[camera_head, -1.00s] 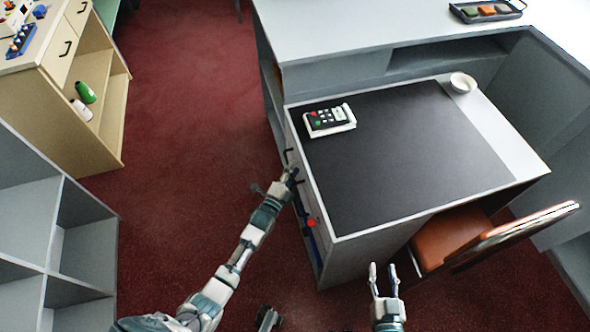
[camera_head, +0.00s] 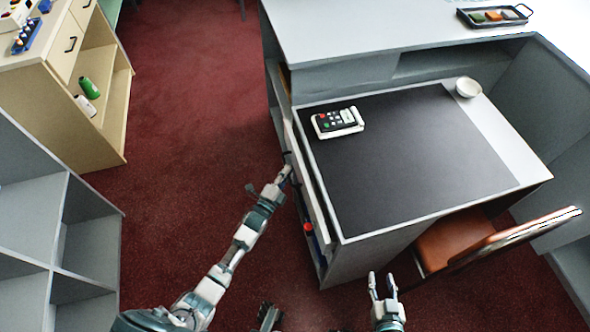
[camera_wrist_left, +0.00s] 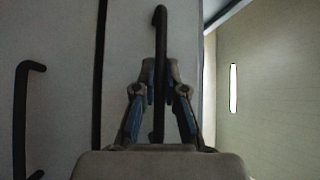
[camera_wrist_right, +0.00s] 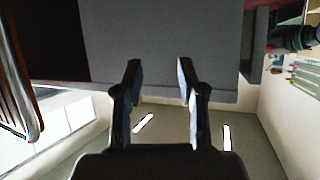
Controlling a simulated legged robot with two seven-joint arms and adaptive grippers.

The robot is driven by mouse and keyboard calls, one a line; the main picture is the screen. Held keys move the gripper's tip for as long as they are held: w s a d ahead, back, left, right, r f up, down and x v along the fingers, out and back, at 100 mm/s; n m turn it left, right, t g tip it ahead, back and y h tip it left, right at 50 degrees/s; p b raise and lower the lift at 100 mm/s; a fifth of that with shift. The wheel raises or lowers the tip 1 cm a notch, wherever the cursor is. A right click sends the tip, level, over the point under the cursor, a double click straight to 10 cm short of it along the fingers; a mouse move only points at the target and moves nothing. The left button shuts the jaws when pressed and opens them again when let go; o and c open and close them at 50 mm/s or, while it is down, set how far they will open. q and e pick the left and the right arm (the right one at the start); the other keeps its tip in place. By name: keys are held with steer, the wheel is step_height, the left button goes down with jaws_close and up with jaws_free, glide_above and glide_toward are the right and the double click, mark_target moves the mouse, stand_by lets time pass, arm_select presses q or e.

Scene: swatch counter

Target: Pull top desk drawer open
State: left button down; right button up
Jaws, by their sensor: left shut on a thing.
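The desk (camera_head: 420,238) stands right of centre with a dark top. Its top drawer (camera_head: 318,196) is on the left side and stands slightly out, with a narrow gap between its front and the desk body. My left gripper (camera_head: 286,171) is at that front. In the left wrist view its fingers (camera_wrist_left: 160,80) are closed around a dark bar handle (camera_wrist_left: 160,40), which runs upright in the picture. My right gripper (camera_head: 381,283) is open and empty in front of the desk, near the chair; it also shows in the right wrist view (camera_wrist_right: 158,75).
A remote-like keypad (camera_head: 338,122) and a white bowl (camera_head: 468,88) are on the desk. A brown chair (camera_head: 450,238) stands at its front. A second dark handle (camera_wrist_left: 20,120) shows in the left wrist view.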

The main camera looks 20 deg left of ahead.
arm_select(q)
steer(key=s+a+p, duration=0.1)
steer(key=s+a, duration=0.5)
steer(key=a, duration=0.2)
steer(key=s+a+p, duration=0.2)
steer(key=s+a, duration=0.4)
steer(key=a, duration=0.3)
steer(key=shift+s+a+f, duration=0.3)
steer(key=shift+f, duration=0.1)
arm_select(e)
steer(key=s+d+f+g+h, duration=0.1)
steer(key=s+d+f+g, duration=0.1)
steer(key=s+g, duration=0.2)
steer(key=s+d+f+g+h, duration=0.1)
steer(key=s+d+f+g, duration=0.1)
steer(key=s, duration=0.5)
steer(key=shift+s+f+g, duration=0.25)
steer(key=shift+f+g, duration=0.5)
steer(key=shift+g, duration=0.25)
steer(key=shift+d, duration=0.1)
arm_select(q)
steer(key=c, duration=1.3)
jaws_free()
steer(key=shift+o, duration=0.4)
steer(key=shift+r, duration=0.25)
arm_select(e)
steer(key=shift+d, duration=0.15)
steer(key=shift+s, duration=0.1)
arm_select(q)
steer(key=v, duration=1.2)
